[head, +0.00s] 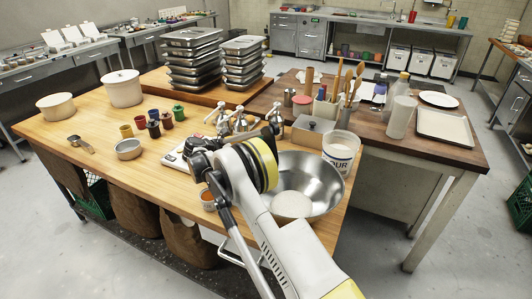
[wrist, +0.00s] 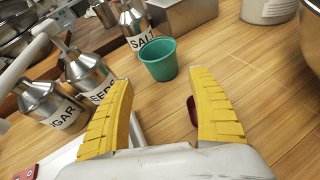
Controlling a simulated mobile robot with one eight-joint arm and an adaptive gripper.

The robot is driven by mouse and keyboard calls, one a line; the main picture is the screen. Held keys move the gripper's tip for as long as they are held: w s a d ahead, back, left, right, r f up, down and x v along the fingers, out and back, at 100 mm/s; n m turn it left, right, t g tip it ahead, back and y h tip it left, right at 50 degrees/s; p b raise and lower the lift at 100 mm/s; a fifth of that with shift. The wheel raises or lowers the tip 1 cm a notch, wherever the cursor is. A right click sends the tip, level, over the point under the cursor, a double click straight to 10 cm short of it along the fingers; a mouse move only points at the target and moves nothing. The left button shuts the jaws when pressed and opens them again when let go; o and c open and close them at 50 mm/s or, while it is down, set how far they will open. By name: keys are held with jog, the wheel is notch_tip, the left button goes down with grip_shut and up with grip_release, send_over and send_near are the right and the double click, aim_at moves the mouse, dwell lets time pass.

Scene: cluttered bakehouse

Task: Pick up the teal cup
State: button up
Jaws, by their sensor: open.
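The teal cup (wrist: 158,62) stands upright on the wooden table in the wrist view, beyond my fingertips and between their lines, close to the salt canister. My gripper (wrist: 163,90) is open, with its two yellow ribbed fingers apart and nothing held between them. A gap of bare table shows between the fingertips and the cup. In the head view I cannot make out the teal cup or the fingers; my arm (head: 262,190) covers that part of the table.
Metal canisters marked salt (wrist: 134,24), seeds (wrist: 88,72) and sugar (wrist: 48,103) stand left of the cup. A metal box (wrist: 182,12) is behind it. A dark red object (wrist: 192,111) shows beside the right finger. The steel bowl (head: 325,178) and flour tub (head: 341,152) are at right.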

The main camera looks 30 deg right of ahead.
jog(key=shift+d+f, duration=0.3)
jog(key=b+x, duration=0.1)
jog(key=x, duration=0.4)
jog(key=shift+w+d+f, duration=0.1)
jog(key=b+x, duration=0.2)
jog(key=x, duration=0.3)
jog(key=shift+d+f+b, duration=0.1)
jog(key=shift+f+b, duration=0.05)
jog(key=shift+b, duration=0.2)
jog(key=shift+c, duration=0.6)
jog(key=c, duration=1)
